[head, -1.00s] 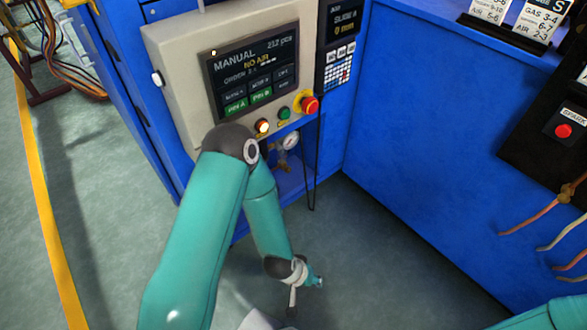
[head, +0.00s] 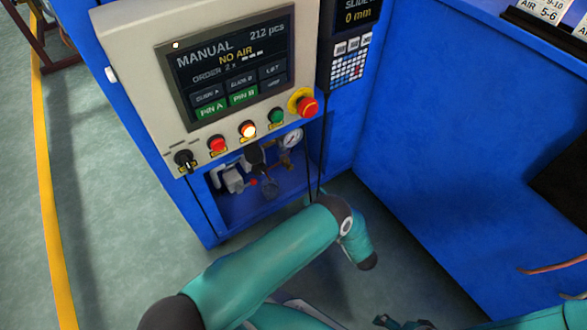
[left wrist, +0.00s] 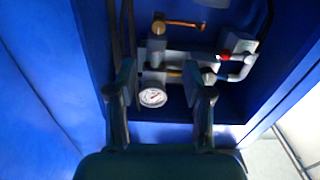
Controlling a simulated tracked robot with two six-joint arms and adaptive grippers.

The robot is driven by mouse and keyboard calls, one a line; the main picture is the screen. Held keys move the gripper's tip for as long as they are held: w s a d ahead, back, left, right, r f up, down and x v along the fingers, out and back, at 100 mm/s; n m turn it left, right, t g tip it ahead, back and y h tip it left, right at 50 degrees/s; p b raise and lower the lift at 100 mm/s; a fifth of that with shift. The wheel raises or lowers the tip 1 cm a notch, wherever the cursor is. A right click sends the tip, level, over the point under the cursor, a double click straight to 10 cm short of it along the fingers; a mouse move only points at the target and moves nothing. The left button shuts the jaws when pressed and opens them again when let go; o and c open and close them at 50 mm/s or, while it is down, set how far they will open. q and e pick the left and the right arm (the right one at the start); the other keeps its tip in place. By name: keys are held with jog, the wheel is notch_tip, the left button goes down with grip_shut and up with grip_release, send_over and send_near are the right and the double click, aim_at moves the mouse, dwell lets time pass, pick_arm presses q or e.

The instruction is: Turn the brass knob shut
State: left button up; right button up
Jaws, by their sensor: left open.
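The brass knob seems to be the small brass piece (left wrist: 158,27) on the grey air fitting inside a blue recess in the left wrist view. A thin brass-coloured rod runs right from it. More brass shows on the fitting (left wrist: 175,72) between my fingers; I cannot tell for sure which piece turns. In the head view, brass shows below the gauge (head: 291,138). My left gripper (left wrist: 167,85) is open and empty, its fingers spread in front of the fitting and the gauge. In the head view my arm hides most of it.
A control panel (head: 140,70) with buttons and a screen reading "NO AIR" overhangs the recess. Dark hoses (head: 323,150) hang at its right side. A blue cabinet wall (head: 440,150) stands to the right. Green floor (head: 110,230) is clear at left.

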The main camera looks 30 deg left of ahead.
pick_arm(q)
jog(key=b+x, duration=0.4)
jog(key=x, duration=0.9)
jog(key=shift+f, duration=0.1)
jog(key=shift+w+a, duration=0.35)
jog(key=shift+a, duration=0.2)
jog(key=shift+c, duration=0.4)
